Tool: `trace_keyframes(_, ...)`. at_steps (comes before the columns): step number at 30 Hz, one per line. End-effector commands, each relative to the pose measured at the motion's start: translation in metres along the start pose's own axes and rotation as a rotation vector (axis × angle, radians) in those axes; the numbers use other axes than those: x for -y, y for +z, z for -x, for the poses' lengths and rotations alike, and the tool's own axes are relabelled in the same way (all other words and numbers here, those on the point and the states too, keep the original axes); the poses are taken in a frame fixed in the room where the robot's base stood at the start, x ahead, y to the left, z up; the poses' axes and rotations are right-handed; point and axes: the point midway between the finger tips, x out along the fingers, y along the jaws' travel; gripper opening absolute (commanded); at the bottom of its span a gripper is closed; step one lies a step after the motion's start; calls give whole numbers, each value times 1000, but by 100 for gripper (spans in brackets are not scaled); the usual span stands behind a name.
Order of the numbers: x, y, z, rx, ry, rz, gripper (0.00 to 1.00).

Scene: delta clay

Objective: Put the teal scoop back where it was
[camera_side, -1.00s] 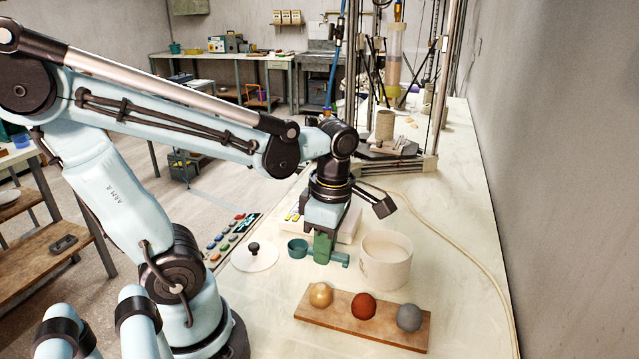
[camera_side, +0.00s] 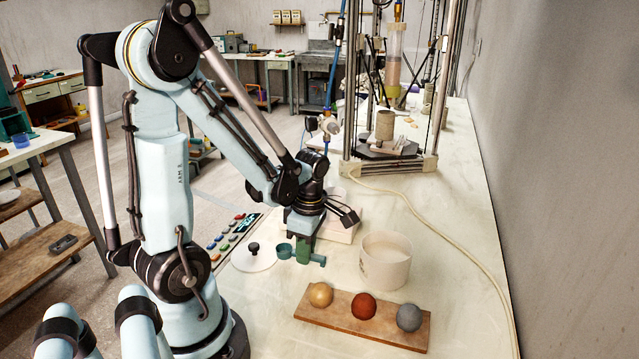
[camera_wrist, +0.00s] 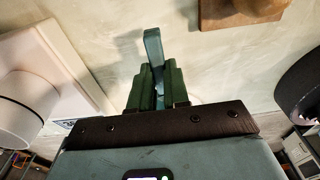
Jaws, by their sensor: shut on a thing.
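The teal scoop (camera_side: 284,250) is held in my gripper (camera_side: 303,254), its cup out to the left of the green fingers and its handle end out to the right. My gripper is shut on the scoop just above the pale table, between the white lid and the white tub. I cannot tell whether the scoop touches the table. In the wrist view the scoop's handle (camera_wrist: 153,45) stands out between the green fingers (camera_wrist: 155,88); its cup is hidden there.
A white tub (camera_side: 385,270) stands close to the right. A round white lid (camera_side: 252,262) with a black knob lies to the left. A wooden board (camera_side: 340,317) with three balls lies in front. A white box (camera_side: 343,230) sits behind my gripper.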

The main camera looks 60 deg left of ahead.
Motion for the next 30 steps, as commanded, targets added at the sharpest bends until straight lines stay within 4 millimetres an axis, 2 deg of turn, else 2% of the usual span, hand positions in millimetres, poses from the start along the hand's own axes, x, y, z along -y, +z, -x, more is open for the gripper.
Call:
trace_keyframes(5,0,1,-12,0,1,0,0)
trace_keyframes(18,0,2,-17,0,1,0,0)
trace_keyframes(19,0,2,-16,0,1,0,20)
trace_keyframes(23,0,2,-16,0,1,0,40)
trace_keyframes(30,0,2,-16,0,1,0,41)
